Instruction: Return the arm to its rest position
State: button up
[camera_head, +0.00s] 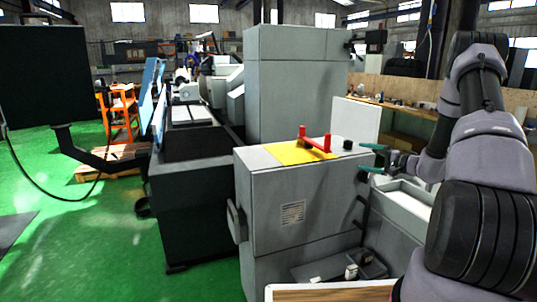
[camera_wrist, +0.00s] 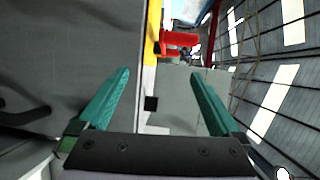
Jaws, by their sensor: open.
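My arm (camera_head: 487,140) comes in along the right side of the head view and bends down and to the left. My gripper (camera_head: 370,158) is at its end, just right of the grey cabinet's top. In the wrist view its two green fingers (camera_wrist: 160,100) are spread wide apart. Nothing is between them. A red handle-shaped part (camera_head: 316,142) is on a yellow plate (camera_head: 288,153) on the cabinet top. The red part also shows in the wrist view (camera_wrist: 180,38), beyond the fingertips and apart from them.
The grey cabinet (camera_head: 270,205) stands left of my gripper. A small black knob (camera_head: 348,145) and an upright white panel (camera_head: 356,122) are close by. A tall grey machine housing (camera_head: 295,80) rises behind. A white tray (camera_head: 405,203) is below the gripper. Green floor (camera_head: 80,235) is open at the left.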

jog(key=s+a+r+n+g+h, duration=0.2)
jog(key=s+a+r+n+g, duration=0.45)
jog(key=s+a+r, duration=1.2)
jog(key=s+d+r+h, duration=0.1)
jog(key=s+r+h, duration=0.1)
jog(key=s, duration=0.4)
jog(key=s+d+r+m+t+h, duration=0.1)
jog(key=s+r+h, duration=0.2)
jog(key=s, duration=0.4)
jog(key=s+d+r+h, duration=0.2)
jog(key=s+r, duration=0.2)
jog(key=s, duration=0.3)
jog(key=shift+s+r+t+h, duration=0.2)
jog(key=shift+r+t+h, duration=0.05)
jog(key=shift+t+h, duration=0.1)
